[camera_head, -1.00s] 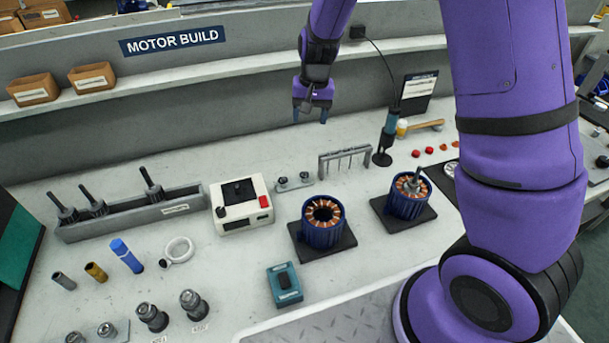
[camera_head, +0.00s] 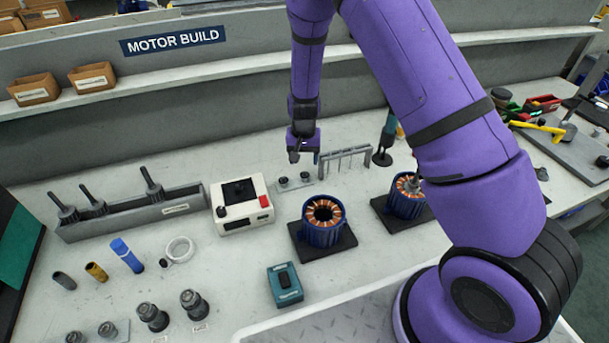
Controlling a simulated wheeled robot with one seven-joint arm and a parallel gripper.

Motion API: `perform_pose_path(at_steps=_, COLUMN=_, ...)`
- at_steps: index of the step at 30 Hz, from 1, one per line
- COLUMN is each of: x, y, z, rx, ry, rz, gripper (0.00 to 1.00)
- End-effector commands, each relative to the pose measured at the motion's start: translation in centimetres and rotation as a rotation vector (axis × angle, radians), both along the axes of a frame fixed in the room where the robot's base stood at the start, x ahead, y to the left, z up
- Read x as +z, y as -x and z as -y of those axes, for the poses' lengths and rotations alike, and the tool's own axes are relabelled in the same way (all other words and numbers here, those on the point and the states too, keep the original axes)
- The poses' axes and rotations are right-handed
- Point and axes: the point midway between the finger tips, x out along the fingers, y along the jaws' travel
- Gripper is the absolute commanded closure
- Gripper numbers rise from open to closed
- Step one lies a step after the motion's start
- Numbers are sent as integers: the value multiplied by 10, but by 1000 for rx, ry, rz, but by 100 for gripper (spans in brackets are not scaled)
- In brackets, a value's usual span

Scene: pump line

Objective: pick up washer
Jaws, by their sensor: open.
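No part can be told for certain as the washer at this size. A small grey plate (camera_head: 296,185) with small dark round parts on it lies on the bench, right of the white box with the red button. My gripper (camera_head: 304,157) is open and points down above and behind this plate, apart from it, with nothing visible between its fingers. A pale ring-shaped thing (camera_head: 179,249) lies on the bench to the left; what it is cannot be told.
The white box (camera_head: 240,205), a blue stator with copper windings (camera_head: 323,223) and a second stator (camera_head: 407,196) stand nearby. A long grey holder with shafts (camera_head: 130,212) is at left. The shelf wall rises behind.

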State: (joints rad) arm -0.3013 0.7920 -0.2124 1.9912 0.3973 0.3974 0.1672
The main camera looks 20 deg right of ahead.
Motion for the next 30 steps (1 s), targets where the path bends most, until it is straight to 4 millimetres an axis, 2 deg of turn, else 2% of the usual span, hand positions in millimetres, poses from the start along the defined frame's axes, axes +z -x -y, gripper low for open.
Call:
perform_pose_path(at_steps=4, x=-11, y=2, z=1, rx=0, ry=0, rz=-2, gripper=38)
perform_pose_path(at_steps=13, x=-49, y=3, z=2, rx=1, ry=0, rz=-2, gripper=38)
perform_pose_path(at_steps=29, x=-52, y=3, z=2, rx=1, ry=0, rz=0, gripper=38)
perform_pose_path(at_steps=30, x=-52, y=3, z=2, rx=1, ry=0, rz=0, gripper=47)
